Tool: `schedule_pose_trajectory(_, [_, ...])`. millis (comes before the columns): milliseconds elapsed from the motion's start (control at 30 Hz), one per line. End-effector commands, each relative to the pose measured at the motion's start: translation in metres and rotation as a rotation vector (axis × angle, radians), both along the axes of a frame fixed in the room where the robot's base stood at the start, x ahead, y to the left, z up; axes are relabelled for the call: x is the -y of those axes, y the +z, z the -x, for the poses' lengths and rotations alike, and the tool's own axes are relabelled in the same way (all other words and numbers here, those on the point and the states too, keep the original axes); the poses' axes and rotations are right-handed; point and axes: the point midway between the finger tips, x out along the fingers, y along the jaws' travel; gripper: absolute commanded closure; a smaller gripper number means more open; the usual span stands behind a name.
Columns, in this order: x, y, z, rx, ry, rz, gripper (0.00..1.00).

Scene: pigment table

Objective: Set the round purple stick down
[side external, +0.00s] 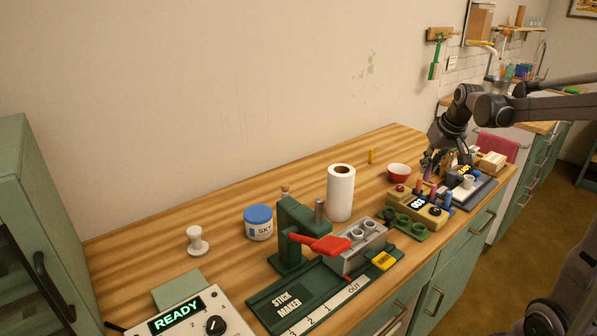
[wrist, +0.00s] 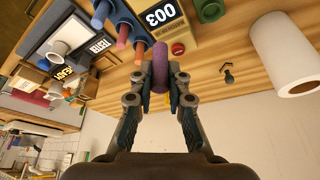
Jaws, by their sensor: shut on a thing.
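My gripper (wrist: 160,88) is shut on the round purple stick (wrist: 160,66), which extends beyond the fingertips in the wrist view. In the side view my gripper (side external: 436,166) is at the right end of the table, close above the tan unit with the 003 display (side external: 418,203). That unit also shows in the wrist view (wrist: 165,14), beside the purple stick. Whether the stick's far end touches anything cannot be told. In the side view the held stick is hard to separate from the things around it.
Bare wood lies left of the bowl.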

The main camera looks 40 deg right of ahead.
Motion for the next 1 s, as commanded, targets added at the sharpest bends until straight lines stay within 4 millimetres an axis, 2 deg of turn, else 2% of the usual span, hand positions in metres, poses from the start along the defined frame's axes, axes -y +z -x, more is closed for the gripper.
schedule_pose_trajectory(33, [0.001, -0.002, -0.015, 0.000, 0.032, 0.000, 1.00])
schedule_pose_trajectory(200, [0.000, -0.007, -0.049, 0.002, 0.117, 0.002, 1.00])
schedule_pose_trajectory(433, [-0.006, -0.015, -0.072, 0.002, 0.161, 0.002, 1.00])
schedule_pose_trajectory(1000, [-0.066, -0.075, -0.151, 0.002, 0.162, 0.003, 1.00])
